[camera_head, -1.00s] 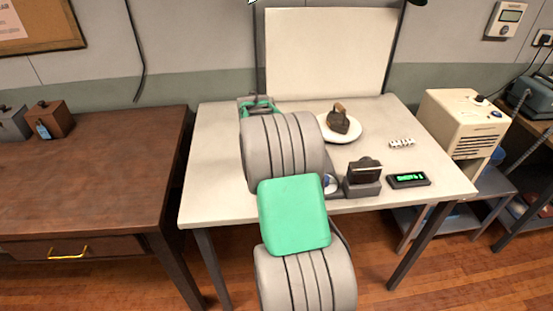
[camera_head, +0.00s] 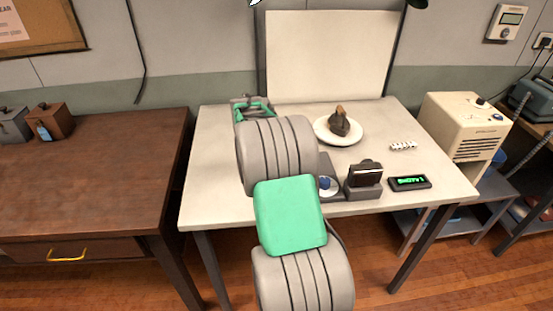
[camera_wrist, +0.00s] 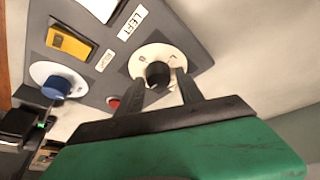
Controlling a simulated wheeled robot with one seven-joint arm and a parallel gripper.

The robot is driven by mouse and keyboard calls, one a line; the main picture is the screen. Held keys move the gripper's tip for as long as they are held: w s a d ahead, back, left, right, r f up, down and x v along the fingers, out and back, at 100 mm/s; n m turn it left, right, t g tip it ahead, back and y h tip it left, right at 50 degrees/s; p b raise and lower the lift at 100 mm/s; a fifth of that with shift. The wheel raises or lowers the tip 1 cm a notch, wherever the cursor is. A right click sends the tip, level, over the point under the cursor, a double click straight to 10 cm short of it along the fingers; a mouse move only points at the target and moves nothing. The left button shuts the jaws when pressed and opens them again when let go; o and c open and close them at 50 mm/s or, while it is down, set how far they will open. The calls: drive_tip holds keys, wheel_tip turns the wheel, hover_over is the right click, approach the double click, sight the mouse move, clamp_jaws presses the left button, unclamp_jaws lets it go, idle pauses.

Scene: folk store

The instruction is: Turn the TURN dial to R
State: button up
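In the wrist view a grey control panel (camera_wrist: 200,45) holds a round white dial (camera_wrist: 150,56) with a black knob (camera_wrist: 158,75). Small letters are on the dial face, one looking like an L; I cannot read the knob's setting. My gripper (camera_wrist: 160,80) is open, with one finger on each side of the black knob and gaps visible. A second dial with a blue knob (camera_wrist: 55,87) is at the left. The blue knob also shows in the head view (camera_head: 326,184). My gripper (camera_head: 254,110) is partly hidden behind my arm there. No TURN label is readable.
On the white table (camera_head: 213,190) are a plate (camera_head: 325,137) with a dark object, a grey stand (camera_head: 363,190) and a green-lit display (camera_head: 409,183).

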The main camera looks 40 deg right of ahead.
drive_tip(key=shift+o, duration=0.9)
drive_tip(key=v, duration=0.7)
drive_tip(key=shift+r+b, duration=0.35)
drive_tip(key=shift+b, duration=0.05)
drive_tip(key=shift+a, duration=0.25)
